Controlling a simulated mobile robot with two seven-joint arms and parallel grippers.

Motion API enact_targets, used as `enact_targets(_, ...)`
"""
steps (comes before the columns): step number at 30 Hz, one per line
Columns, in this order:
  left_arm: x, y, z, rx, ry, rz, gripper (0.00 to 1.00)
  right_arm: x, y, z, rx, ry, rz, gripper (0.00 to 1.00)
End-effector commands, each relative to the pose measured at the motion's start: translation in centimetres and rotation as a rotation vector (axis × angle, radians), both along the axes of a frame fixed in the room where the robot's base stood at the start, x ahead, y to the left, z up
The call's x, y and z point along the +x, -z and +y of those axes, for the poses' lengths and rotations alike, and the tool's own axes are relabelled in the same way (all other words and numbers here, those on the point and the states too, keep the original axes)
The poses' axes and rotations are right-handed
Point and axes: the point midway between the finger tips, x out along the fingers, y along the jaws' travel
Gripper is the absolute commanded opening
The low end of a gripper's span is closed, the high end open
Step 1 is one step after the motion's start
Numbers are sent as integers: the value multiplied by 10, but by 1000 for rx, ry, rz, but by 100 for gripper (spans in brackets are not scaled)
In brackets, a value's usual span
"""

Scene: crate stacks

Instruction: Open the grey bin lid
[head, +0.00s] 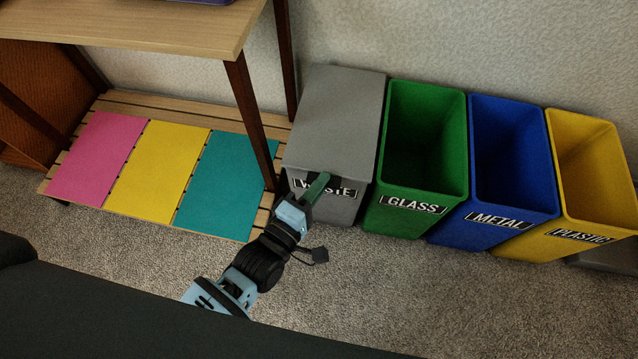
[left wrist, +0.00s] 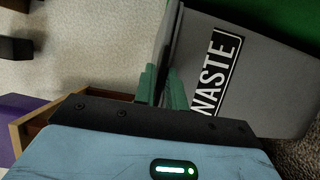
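The grey bin (head: 345,205) stands against the wall, with a WASTE label on its front. Its grey lid (head: 340,105) lies flat on top, closed. My left gripper (head: 320,183) is at the lid's front edge, just above the label. In the left wrist view, the two green fingers (left wrist: 162,88) are close together, with the lid's edge (left wrist: 165,45) between them; they look shut on it. The exact contact is partly hidden. The WASTE label (left wrist: 217,75) shows beside the fingers. My right gripper is not in view.
Open green (head: 415,225), blue (head: 490,235) and yellow (head: 590,225) bins stand in a row to the right. A wooden table (head: 140,30) with a dark leg and a low slatted rack with coloured mats (head: 155,170) is at left. Carpet in front is clear.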

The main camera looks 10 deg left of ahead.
Motion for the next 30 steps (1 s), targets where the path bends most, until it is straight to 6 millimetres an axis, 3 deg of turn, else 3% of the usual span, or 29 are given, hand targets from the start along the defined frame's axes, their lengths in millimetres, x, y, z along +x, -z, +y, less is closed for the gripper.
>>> enact_targets(3,0,0,0,0,0,0,0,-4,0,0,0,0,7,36)
enact_targets(17,-1,-5,0,-1,0,9,0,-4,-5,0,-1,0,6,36)
enact_targets(23,0,-22,0,-1,0,46,0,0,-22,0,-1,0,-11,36)
enact_targets(30,2,-55,1,-2,0,124,0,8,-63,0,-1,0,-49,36)
